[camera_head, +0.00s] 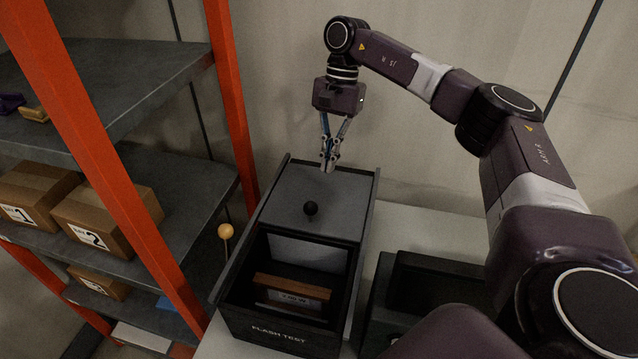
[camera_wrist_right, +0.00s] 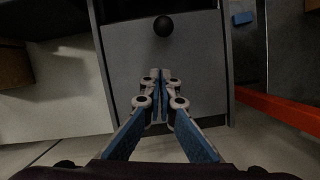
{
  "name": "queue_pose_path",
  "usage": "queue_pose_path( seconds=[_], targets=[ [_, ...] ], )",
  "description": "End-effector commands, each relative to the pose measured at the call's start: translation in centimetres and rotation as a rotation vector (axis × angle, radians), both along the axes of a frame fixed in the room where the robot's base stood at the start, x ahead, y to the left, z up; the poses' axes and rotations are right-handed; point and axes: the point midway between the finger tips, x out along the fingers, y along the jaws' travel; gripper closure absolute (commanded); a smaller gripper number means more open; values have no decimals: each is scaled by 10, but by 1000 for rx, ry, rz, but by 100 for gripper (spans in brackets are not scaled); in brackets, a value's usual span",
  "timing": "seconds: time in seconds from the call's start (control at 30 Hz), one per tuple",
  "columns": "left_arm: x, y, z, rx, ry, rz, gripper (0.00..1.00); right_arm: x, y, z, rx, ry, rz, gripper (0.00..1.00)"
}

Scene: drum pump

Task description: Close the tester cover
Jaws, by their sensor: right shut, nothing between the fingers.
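The tester (camera_head: 272,332) is a dark open-topped box marked "FLASH TEST" on the table. Its grey cover (camera_head: 325,196) lies over the rear part and leaves the front part open. A round black knob (camera_head: 310,208) stands near the cover's front edge; it also shows in the right wrist view (camera_wrist_right: 163,26). A brown block with a label (camera_head: 291,293) sits inside the open front part. My right gripper (camera_head: 329,168) is shut and empty, above the rear of the cover and behind the knob, pointing down. In the right wrist view its fingertips (camera_wrist_right: 159,75) are together over the cover (camera_wrist_right: 190,60). My left gripper is not in view.
A shelf rack with orange posts (camera_head: 110,150) stands at the left, holding cardboard boxes (camera_head: 105,215). A yellow ball on a thin stick (camera_head: 226,231) stands left of the tester. A black open bin (camera_head: 430,287) is at its right. The wall is close behind.

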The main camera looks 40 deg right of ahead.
Motion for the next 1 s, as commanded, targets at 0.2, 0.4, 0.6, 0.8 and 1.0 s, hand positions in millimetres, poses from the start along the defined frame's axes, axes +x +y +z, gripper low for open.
queue_pose_path(
  seconds=[0.2,0.4,0.6,0.8,1.0],
  targets=[
    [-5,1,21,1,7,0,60,-10,16,-32,0,0,3,100],
    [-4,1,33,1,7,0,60,-20,35,-38,-1,0,0,100],
    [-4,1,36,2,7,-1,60,-24,43,-42,0,0,-2,100],
    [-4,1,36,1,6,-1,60,-25,44,-43,0,0,-2,100],
    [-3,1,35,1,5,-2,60,-26,45,-43,0,0,-1,100]
  ],
)
